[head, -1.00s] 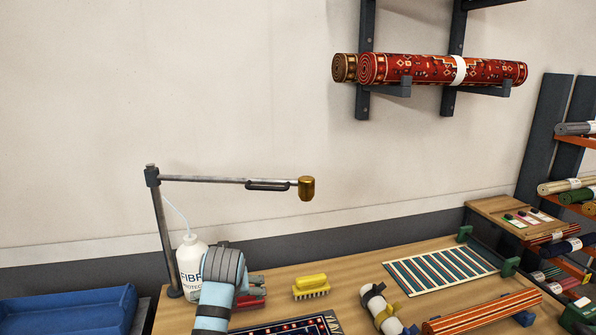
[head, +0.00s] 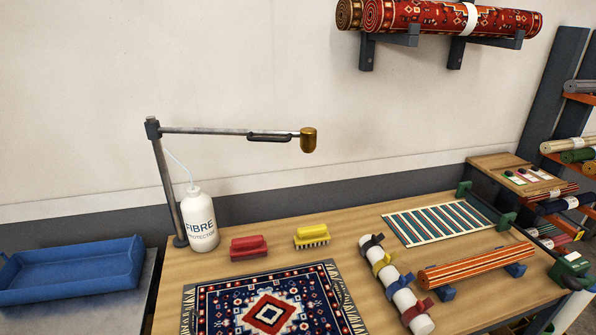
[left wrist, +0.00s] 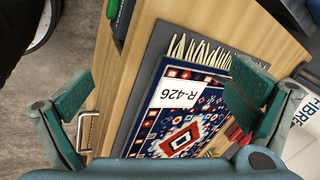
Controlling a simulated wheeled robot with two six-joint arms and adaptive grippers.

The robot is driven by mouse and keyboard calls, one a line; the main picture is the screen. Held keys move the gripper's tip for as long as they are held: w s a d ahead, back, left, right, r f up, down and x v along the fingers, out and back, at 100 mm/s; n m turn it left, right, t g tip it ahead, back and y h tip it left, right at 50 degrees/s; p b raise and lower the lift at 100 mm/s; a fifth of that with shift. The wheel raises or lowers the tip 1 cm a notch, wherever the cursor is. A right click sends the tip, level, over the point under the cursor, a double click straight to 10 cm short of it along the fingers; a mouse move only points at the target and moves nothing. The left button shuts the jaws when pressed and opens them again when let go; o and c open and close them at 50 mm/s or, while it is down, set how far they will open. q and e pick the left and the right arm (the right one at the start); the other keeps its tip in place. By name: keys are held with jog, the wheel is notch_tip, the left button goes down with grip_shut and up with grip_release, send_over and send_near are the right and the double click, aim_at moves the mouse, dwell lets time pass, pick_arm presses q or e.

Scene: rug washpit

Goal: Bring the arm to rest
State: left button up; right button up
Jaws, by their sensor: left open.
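My left gripper (left wrist: 160,85) shows in the left wrist view with its two green fingers spread wide. Nothing is between its fingertips. It is above the near part of the workbench (left wrist: 150,30), over the patterned rug (left wrist: 185,115) with the R-426 label (left wrist: 177,93). No arm or gripper of mine shows clearly in the head view. My right gripper is in neither view.
On the bench (head: 350,215) stand a white bottle (head: 200,222), a red brush (head: 248,246), a yellow brush (head: 311,236), a tied white roll (head: 400,290) and a striped roll (head: 476,262). A metal lamp-like arm (head: 230,131) reaches over. A blue tray (head: 70,275) sits left.

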pick_arm(q)
jog(key=s+n+g, duration=0.1)
jog(key=s+n, duration=0.9)
jog(key=s, duration=0.5)
notch_tip(320, 180, down, 27)
jog(key=s+a+g+b, duration=0.1)
jog(key=s+a+b, duration=0.1)
jog(key=b, duration=0.4)
jog(key=s+f+g+b, duration=0.1)
jog(key=s+f+b, duration=0.3)
jog(key=s+f, duration=0.9)
jog(key=shift+a+f+h, duration=0.3)
jog(key=shift+a+f, duration=0.1)
jog(key=shift+f, duration=0.45)
